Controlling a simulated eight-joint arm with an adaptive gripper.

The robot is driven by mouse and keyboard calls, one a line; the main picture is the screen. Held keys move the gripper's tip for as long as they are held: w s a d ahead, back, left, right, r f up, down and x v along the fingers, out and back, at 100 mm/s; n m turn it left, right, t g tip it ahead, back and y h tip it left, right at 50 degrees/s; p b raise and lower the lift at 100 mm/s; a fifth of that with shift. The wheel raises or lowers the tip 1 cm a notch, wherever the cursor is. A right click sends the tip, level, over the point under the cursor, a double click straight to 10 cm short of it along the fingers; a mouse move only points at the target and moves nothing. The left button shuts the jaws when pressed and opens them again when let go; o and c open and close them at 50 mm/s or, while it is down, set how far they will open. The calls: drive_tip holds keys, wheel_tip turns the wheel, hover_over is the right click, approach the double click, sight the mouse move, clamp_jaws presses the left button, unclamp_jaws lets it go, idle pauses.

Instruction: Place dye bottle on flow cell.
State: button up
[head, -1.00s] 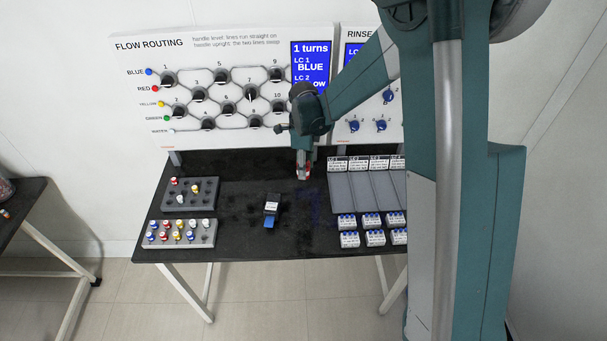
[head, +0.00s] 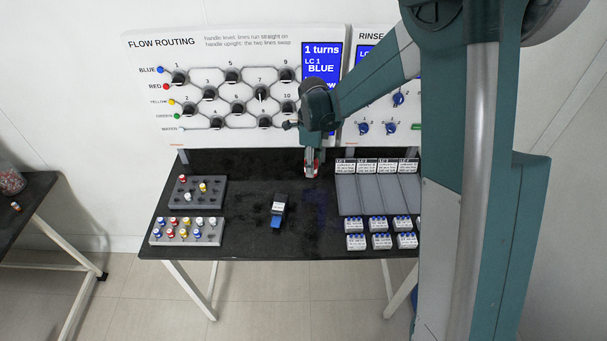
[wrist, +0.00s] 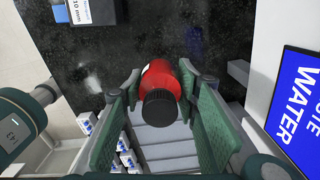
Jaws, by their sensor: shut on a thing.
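A red dye bottle (wrist: 160,78) with a black cap sits between the two green fingers of my gripper (wrist: 158,95) in the wrist view. In the head view my gripper (head: 312,165) hangs over the back middle of the dark table, with a bit of the red bottle showing at its tip. What seems to be the flow cell, a small black block with a white label and a blue end (head: 278,212), stands on the table, nearer the front and left of my gripper. Part of it, marked "10 mm", shows at the top left of the wrist view (wrist: 105,12).
Two grey racks with small coloured-cap bottles, a rear one (head: 218,190) and a front one (head: 157,238), stand at the left. A grey slotted tray (head: 375,200) and several white blocks (head: 380,241) lie at the right. The flow routing panel (head: 215,55) rises behind.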

drive_tip(key=s+a+r+n+p, duration=0.1)
drive_tip(key=s+a+r, duration=0.4)
drive_tip(key=s+a, duration=0.6)
drive_tip(key=shift+s+a+r+n, duration=0.25)
drive_tip(key=shift+s+r+n, duration=0.15)
drive_tip(key=shift+n, duration=0.3)
drive_tip(key=shift+f, duration=0.2)
hover_over(279, 208)
drive_tip(key=shift+w+f+p, duration=0.15)
drive_tip(key=shift+f+p, duration=0.2)
drive_tip(key=shift+f, duration=2.45)
drive_tip(key=shift+f, duration=0.1)
drive_tip(key=shift+f, duration=1.95)
drive_tip(key=shift+f, duration=0.2)
drive_tip(key=o, duration=0.9)
drive_tip(key=shift+o, duration=0.2)
drive_tip(key=shift+r, duration=0.25)
wheel_tip(279, 208, up, 12)
